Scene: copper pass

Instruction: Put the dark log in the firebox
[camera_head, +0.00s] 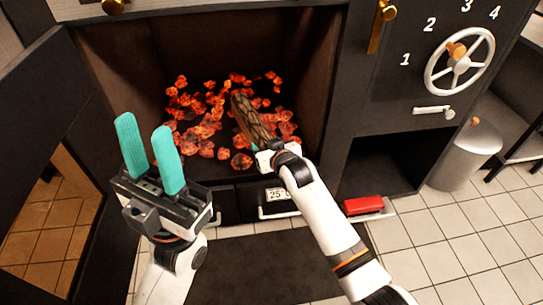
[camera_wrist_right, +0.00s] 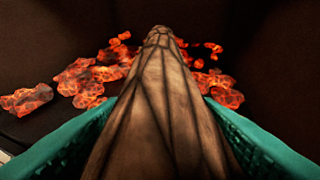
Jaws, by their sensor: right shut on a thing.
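The dark log (camera_head: 250,116) is brown with dark cracks and points into the open firebox (camera_head: 322,85), over or among the glowing coals (camera_head: 205,115). My right gripper (camera_head: 268,150) is shut on the near end of the log at the firebox mouth. In the right wrist view the log (camera_wrist_right: 160,100) runs away from me between the two teal fingers, with coals (camera_wrist_right: 100,78) on both sides of it. I cannot tell whether the log touches the coals. My left gripper (camera_head: 148,158) is open and empty, raised in front of the firebox's left side.
The firebox door (camera_head: 50,100) stands open at the left. To the right are a white handwheel (camera_head: 460,62), a lever handle (camera_head: 433,110), a metal bin (camera_head: 468,155) and a red brush-like item (camera_head: 364,205). A dark mat (camera_head: 255,265) lies on the tiled floor.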

